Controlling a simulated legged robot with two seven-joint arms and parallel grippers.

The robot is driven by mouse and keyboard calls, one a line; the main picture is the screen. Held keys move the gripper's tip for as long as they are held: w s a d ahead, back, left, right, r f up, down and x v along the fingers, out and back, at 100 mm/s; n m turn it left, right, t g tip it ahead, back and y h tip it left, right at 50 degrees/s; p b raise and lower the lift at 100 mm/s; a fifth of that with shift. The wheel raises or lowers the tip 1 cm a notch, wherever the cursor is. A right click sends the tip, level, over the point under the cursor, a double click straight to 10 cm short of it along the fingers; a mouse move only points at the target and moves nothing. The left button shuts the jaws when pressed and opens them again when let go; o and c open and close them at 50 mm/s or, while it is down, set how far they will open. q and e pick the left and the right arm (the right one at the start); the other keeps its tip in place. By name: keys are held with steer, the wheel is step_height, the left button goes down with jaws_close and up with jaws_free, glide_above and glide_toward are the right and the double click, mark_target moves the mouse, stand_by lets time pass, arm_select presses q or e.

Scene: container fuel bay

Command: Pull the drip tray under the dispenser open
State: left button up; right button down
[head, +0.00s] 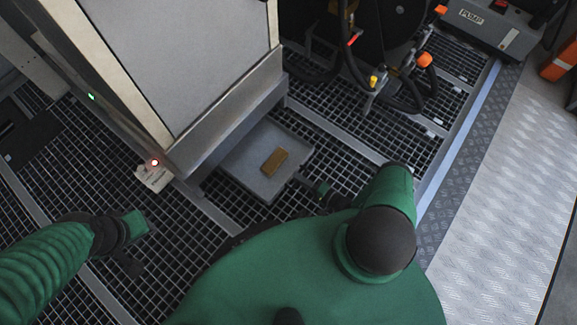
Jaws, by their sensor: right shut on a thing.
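The dispenser (180,60) is a large pale-grey cabinet with a light metal frame at the upper left. The drip tray (240,150) is a shallow grey tray that sticks out from under the dispenser's right side, low over the grating. A yellow-brown block (274,162) lies in it. My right gripper (305,182) is at the tray's near right edge, shut on the tray there; my own arm and body hide part of the grip. My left gripper (132,262) hangs over the grating at the lower left, apart from the tray; its jaws are not clear.
Metal grating (90,180) covers the floor. A pale piece (154,176) is by the dispenser's near corner, next to a red light. Hoses and a nozzle (372,88) are at the top. A grey pump box (490,22) stands at the upper right, above a clear chequer-plate strip (500,180).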

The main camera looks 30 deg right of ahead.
steer(key=shift+v, duration=1.25)
steer(key=shift+d+f, duration=0.1)
steer(key=shift+f, duration=0.05)
steer(key=c, duration=1.5)
jaws_free()
steer(key=p+v, duration=0.4)
steer(key=v, duration=1.3)
